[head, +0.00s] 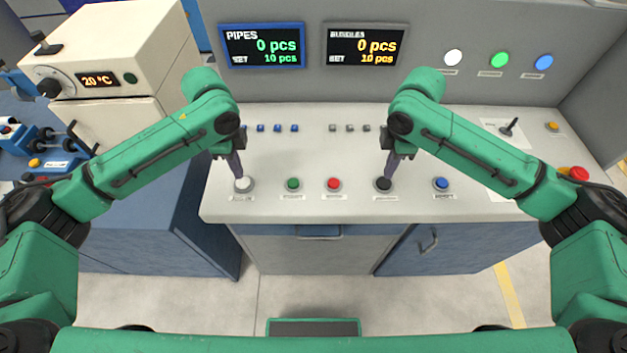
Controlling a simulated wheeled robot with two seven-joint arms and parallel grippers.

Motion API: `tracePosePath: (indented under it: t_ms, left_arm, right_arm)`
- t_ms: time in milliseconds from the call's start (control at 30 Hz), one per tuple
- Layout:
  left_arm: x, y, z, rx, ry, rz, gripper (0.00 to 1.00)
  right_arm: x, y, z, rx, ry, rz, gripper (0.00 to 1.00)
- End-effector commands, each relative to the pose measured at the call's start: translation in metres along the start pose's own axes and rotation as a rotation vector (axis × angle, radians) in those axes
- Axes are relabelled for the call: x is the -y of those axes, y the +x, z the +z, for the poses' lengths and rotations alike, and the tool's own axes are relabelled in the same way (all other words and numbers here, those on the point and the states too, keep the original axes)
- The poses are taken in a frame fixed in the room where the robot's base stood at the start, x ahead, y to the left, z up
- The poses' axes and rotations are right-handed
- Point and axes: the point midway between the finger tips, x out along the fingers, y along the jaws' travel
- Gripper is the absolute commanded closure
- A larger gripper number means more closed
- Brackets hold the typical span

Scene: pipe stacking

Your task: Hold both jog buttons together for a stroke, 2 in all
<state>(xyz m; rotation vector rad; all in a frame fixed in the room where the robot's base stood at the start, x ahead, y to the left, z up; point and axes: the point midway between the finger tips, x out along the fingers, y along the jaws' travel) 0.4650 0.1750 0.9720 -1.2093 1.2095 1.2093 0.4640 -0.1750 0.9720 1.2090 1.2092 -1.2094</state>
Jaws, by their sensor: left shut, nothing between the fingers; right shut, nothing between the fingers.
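A light grey console (320,205) carries a row of round buttons along its front. My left gripper (239,176) is shut and points down with its tips at the white button (244,185) at the left end of the row. My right gripper (388,177) is shut and points down with its tips at the black button (383,185). I cannot tell whether either tip touches or presses its button. Between them are a green button (292,184) and a red button (333,184). The labels under the buttons are too small to read.
A blue button (441,184) sits right of the black one. Two displays, pipes (263,46) and bundles (365,45), each read 0 pcs, set 10 pcs. White, green and blue lamps are at the back right. A red mushroom button (578,173) is at far right. A cream oven-like box (110,60) stands left.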

Motion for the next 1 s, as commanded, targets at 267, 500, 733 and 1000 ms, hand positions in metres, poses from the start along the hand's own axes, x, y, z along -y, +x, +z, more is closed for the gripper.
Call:
tracePosePath:
  t_ms: [267, 500, 733, 1000]
  left_arm:
    - [0.000, 0.000, 0.000, 0.000, 0.000, 0.000, 1.00]
    - [0.000, 0.005, 0.000, 0.000, 0.000, 0.001, 1.00]
    - [0.000, 0.017, 0.000, -0.001, 0.000, 0.001, 1.00]
    - [0.000, 0.030, 0.000, 0.000, -0.001, 0.002, 1.00]
  right_arm:
    - [0.000, 0.000, 0.000, 0.000, 0.000, 0.000, 1.00]
    - [0.000, 0.000, 0.000, 0.000, 0.000, 0.000, 1.00]
    - [0.000, 0.000, 0.000, 0.000, 0.000, 0.000, 1.00]
    - [0.000, 0.000, 0.000, 0.000, 0.000, 0.000, 1.00]
